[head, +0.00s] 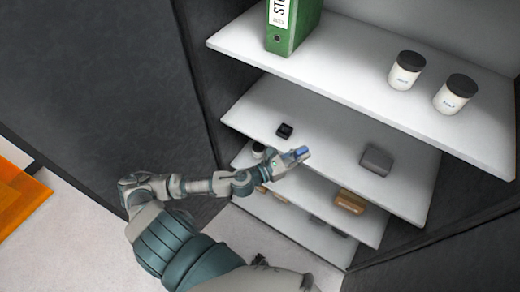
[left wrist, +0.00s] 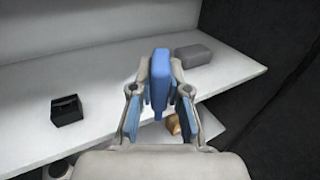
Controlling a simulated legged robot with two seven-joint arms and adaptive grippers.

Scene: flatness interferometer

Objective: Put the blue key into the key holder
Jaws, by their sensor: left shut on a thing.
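My left gripper (head: 296,156) reaches in from the left at the front of the second shelf. It is shut on the blue key (head: 303,151), a blue block that sticks out past the fingertips. In the left wrist view the key (left wrist: 160,78) stands upright between the two fingers (left wrist: 160,66). A small black box with a dark slot-like opening on top, seemingly the key holder (head: 285,130), sits on the same shelf. In the left wrist view the black box (left wrist: 66,110) is left of the key and apart from it. My right gripper is not in view.
A grey box (head: 376,159) lies on the second shelf to the right. The top shelf holds a green binder (head: 292,25) and two white jars with dark lids (head: 406,70). A brown item (head: 350,201) lies on the shelf below. The shelf between the two boxes is clear.

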